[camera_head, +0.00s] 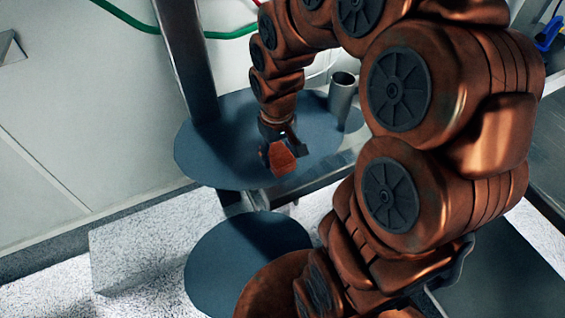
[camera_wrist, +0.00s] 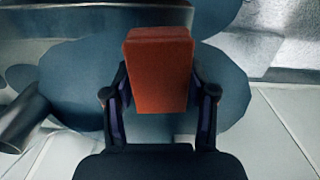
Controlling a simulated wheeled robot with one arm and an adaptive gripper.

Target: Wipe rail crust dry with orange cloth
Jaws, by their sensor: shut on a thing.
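My gripper (camera_wrist: 160,92) is shut on the orange cloth (camera_wrist: 160,68), which looks like a thick folded block between the two fingers. In the head view the cloth (camera_head: 281,158) hangs below my gripper (camera_head: 277,143), over a dark blue-grey round plate (camera_head: 215,150). I cannot tell whether the cloth touches the plate or is just above it. In the wrist view the plate (camera_wrist: 75,80) lies behind the cloth. I cannot make out any crust or a clear rail surface; the cloth and my arm may hide it.
A metal tube (camera_head: 342,98) stands at the right of the plate and also shows in the wrist view (camera_wrist: 20,122). A metal post (camera_head: 186,60) rises at the left of the plate. A lower round disc (camera_head: 215,265) sits nearer. A green hose (camera_head: 225,34) runs along the wall.

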